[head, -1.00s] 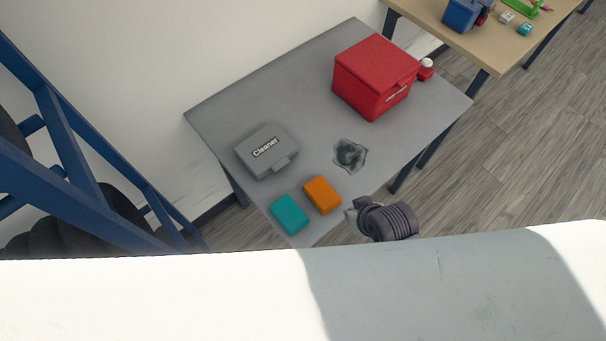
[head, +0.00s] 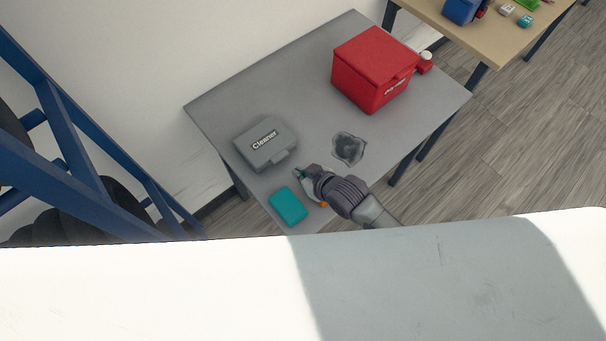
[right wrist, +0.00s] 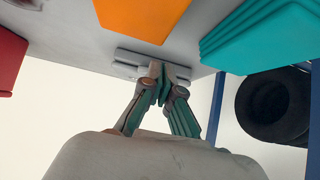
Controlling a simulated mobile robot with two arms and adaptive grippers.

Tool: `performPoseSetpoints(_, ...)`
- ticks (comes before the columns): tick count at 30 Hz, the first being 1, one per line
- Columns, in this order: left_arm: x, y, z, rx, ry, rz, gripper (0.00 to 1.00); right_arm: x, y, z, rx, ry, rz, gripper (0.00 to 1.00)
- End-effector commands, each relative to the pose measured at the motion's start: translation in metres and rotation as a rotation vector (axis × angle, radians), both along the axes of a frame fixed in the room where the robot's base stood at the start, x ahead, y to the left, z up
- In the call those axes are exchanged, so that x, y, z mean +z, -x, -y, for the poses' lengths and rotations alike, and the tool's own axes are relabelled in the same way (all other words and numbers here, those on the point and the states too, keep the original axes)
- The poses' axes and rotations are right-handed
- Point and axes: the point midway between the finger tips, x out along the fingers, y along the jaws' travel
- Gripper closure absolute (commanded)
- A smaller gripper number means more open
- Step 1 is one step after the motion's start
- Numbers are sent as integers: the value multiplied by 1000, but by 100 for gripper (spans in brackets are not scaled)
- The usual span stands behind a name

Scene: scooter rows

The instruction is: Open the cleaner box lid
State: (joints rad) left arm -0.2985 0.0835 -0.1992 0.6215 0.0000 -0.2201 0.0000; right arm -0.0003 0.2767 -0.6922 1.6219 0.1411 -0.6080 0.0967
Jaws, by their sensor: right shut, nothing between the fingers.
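The grey cleaner box (head: 270,151), labelled "Cleaner", sits with its lid down on the left part of the grey table. A small tab sticks out from its front edge. My right gripper (head: 300,174) is just in front of that tab, shut and empty. In the right wrist view its fingertips (right wrist: 163,72) are together, close to a light grey edged part of the box (right wrist: 128,60). I cannot tell whether they touch it. My left gripper is not in view.
A teal block (head: 289,207) lies left of my gripper. An orange block (right wrist: 142,14) is mostly hidden under my gripper in the head view. A dark stain patch (head: 348,148) and a red box (head: 366,75) are to the right on the table (head: 290,85). A blue frame (head: 75,150) stands left.

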Motion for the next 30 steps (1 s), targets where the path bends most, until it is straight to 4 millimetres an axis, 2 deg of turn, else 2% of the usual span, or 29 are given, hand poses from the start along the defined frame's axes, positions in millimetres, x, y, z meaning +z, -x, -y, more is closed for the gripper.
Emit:
performPoseSetpoints(1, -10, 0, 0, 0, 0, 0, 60, -8, -4, -3, 0, -1, 2, 100)
performPoseSetpoints(15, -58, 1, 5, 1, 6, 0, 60, -39, -30, -23, 1, 1, 0, 100)
performPoseSetpoints(17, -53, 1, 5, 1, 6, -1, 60, -33, -36, -27, 1, 0, 1, 100)
performPoseSetpoints(30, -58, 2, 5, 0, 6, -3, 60, -31, -58, -42, 1, -2, 4, 100)
